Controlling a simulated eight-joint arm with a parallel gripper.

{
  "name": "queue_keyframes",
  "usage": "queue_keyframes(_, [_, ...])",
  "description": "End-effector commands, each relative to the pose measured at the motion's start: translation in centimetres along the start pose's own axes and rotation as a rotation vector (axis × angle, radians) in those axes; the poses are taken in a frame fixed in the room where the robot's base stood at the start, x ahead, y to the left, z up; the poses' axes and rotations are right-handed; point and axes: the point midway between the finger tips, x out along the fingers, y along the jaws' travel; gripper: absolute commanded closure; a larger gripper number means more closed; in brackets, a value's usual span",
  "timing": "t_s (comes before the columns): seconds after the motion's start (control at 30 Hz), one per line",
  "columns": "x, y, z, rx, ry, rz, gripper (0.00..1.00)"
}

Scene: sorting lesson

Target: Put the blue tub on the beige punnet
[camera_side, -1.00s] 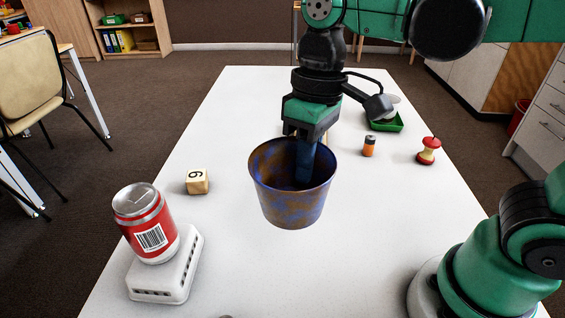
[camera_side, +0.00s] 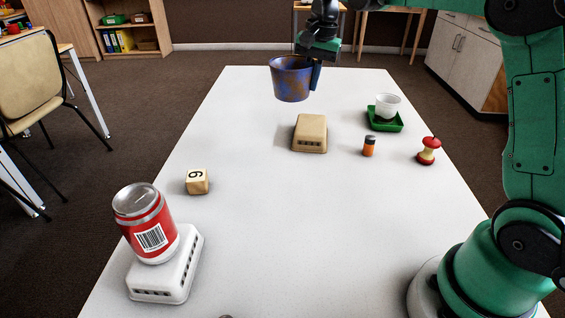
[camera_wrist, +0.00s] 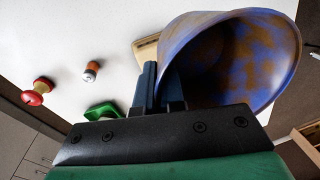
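The blue tub (camera_side: 290,80), mottled with brown, is in my gripper (camera_side: 316,74), upright in the side view and held up near the table's far end. My gripper is shut on the right side of its wall; the tub also fills the right of the wrist view (camera_wrist: 225,60), beside my fingers (camera_wrist: 160,82). The beige punnet (camera_side: 310,133) lies upside down on the table, nearer the side camera than the tub, with nothing on it. In the wrist view the punnet (camera_wrist: 146,48) is mostly hidden behind the tub and fingers.
A white cup (camera_side: 387,104) stands on a green tray (camera_side: 385,126) at the back right. A battery (camera_side: 369,146) and an apple core (camera_side: 429,151) stand nearby. A numbered block (camera_side: 197,181) and a red can (camera_side: 148,228) on a white punnet (camera_side: 160,284) are left. The middle front is clear.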

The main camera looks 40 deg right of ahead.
Motion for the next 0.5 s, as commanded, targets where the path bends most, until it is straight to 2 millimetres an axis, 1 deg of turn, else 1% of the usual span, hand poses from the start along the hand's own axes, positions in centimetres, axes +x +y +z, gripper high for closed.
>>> queue_keyframes(0.03, [0.7, 0.7, -2.0, 0.086, 0.012, -0.001, 1.0])
queue_keyframes(0.1, [1.4, 1.6, -4.1, 0.188, 0.026, -0.003, 1.0])
queue_keyframes(0.2, [2.2, 2.6, -6.1, 0.289, 0.04, -0.006, 1.0])
queue_keyframes(0.27, [2.6, 3.1, -6.8, 0.325, 0.046, -0.007, 1.0])
queue_keyframes(0.33, [3.4, 3.4, -7.3, 0.349, 0.049, -0.008, 1.0])
queue_keyframes(0.5, [6.2, 3.8, -7.4, 0.357, 0.051, -0.008, 1.0])
